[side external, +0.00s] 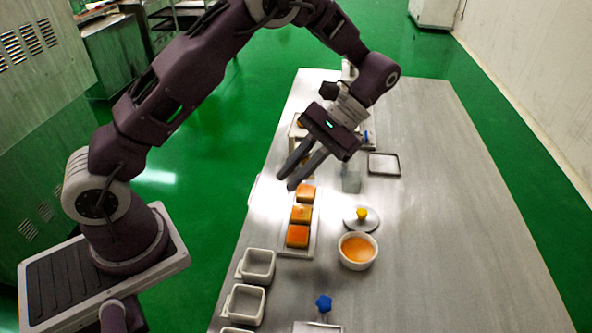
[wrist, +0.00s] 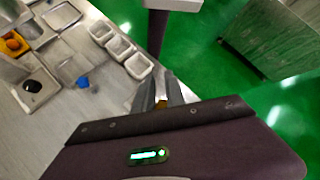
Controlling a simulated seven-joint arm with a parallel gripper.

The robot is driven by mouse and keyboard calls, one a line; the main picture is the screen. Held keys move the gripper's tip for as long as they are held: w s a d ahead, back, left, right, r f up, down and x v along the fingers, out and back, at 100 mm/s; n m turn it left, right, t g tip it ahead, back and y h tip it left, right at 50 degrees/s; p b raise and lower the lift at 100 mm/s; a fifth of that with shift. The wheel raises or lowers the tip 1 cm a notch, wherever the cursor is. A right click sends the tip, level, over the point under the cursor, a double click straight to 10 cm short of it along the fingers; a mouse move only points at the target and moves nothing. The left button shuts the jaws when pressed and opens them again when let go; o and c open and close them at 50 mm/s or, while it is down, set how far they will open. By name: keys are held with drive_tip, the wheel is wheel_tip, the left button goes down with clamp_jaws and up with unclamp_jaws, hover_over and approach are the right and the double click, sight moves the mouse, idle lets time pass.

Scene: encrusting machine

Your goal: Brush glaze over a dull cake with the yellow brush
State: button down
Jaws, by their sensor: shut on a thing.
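My gripper (side external: 288,181) is in the air above the far end of a row of cakes. In the wrist view its fingers (wrist: 161,90) are close together, with a small yellow-brown piece between them. This looks like part of the yellow brush (wrist: 161,103); its bristles are hidden. Three orange-topped cakes, near (side external: 297,236), middle (side external: 301,213) and far (side external: 306,191), sit on a narrow tray (side external: 285,254). The middle top looks patchier; I cannot tell surely which are dull. A white bowl (side external: 345,262) of orange glaze (side external: 358,248) stands right of the tray.
A round lid with a yellow knob (side external: 361,214) lies behind the bowl. White square dishes (side external: 258,265) line the table's left edge. A blue-topped item (side external: 323,303) is at the front. A shallow tray (side external: 384,164) and a grey block (side external: 351,181) are farther back. The table's right side is clear.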

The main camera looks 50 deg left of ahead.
drive_tip(key=f+m+t+y, duration=0.1)
drive_tip(key=f+m+y, duration=0.1)
drive_tip(key=m, duration=0.1)
drive_tip(key=f+m+t+y, duration=0.1)
drive_tip(key=f+m, duration=0.2)
drive_tip(key=s+d+f+m+t+y, duration=0.1)
drive_tip(key=f+m+y, duration=0.1)
drive_tip(key=m, duration=0.1)
drive_tip(key=shift+f+t+y, duration=0.3)
drive_tip(key=shift+t, duration=0.1)
drive_tip(key=shift+s+d+f, duration=0.25)
drive_tip(key=shift+s+d, duration=0.55)
drive_tip(key=shift+d, duration=0.05)
drive_tip(key=shift+s+d+f, duration=0.2)
drive_tip(key=shift+s+d, duration=0.55)
drive_tip(key=shift+d, duration=0.05)
drive_tip(key=shift+w+a+f, duration=0.2)
drive_tip(key=shift+w+a, duration=0.8)
drive_tip(key=shift+w+a+f, duration=0.2)
drive_tip(key=shift+w+a, duration=0.75)
drive_tip(key=shift+a, duration=0.05)
drive_tip(key=shift+w+a, duration=0.15)
drive_tip(key=shift+a, duration=0.05)
wheel_tip(320, 180, up, 10)
drive_tip(key=shift+r, duration=0.15)
